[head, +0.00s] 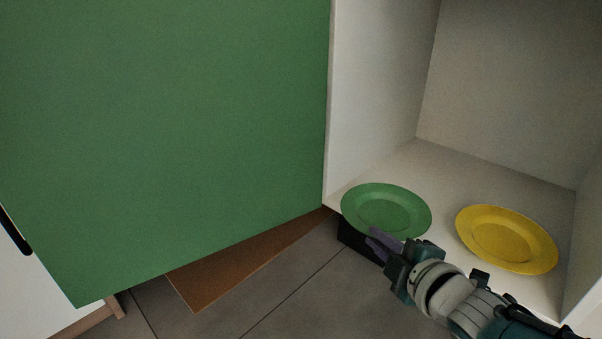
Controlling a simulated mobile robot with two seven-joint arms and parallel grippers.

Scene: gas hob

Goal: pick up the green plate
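The green plate (386,208) lies at the front left of the open white cabinet's floor, with its near rim at the cabinet's front edge. My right gripper (377,241) is at the plate's near rim, with its fingers pointing up and left. The fingers overlap the rim in the view. I cannot tell whether they touch it, or whether they are open or shut. My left gripper is not in view.
A yellow plate (506,239) lies to the right of the green one on the cabinet floor (455,178). A large green door panel (170,130) stands open on the left. White cabinet walls (380,80) bound the space. Grey floor tiles (290,310) show below.

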